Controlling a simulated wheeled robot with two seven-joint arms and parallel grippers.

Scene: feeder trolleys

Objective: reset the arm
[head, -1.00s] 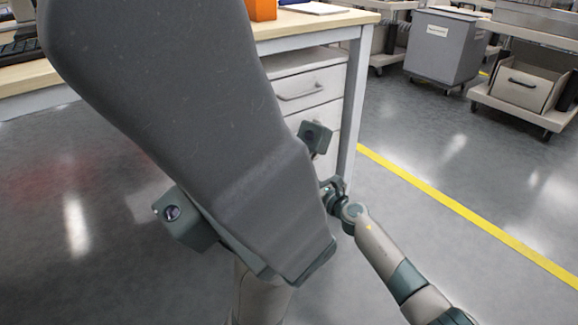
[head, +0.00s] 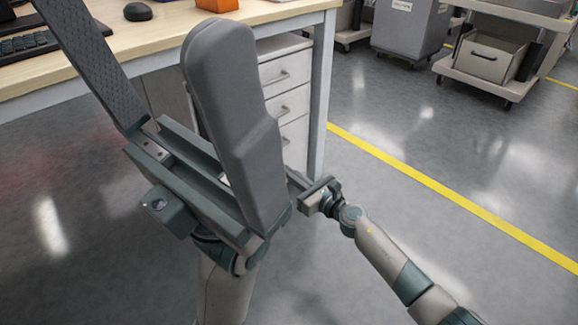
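My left gripper (head: 138,28) rises from the lower left in the head view, its two long grey fingers pointing up towards the camera. The fingers are spread wide apart with nothing between them. One finger runs out at the top left; the other stands before the desk's drawers. My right gripper (head: 312,192) is lower and to the right, at the end of the arm from the bottom right. It is partly hidden behind the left gripper's nearer finger, and its fingertips do not show.
A wooden-topped desk (head: 285,12) spans the upper left, with a white drawer unit (head: 288,105) below. A keyboard (head: 28,42), a mouse (head: 138,11) and an orange box (head: 217,5) are on it. Grey floor with a yellow line (head: 440,188) lies open right. Trolleys (head: 490,75) stand behind.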

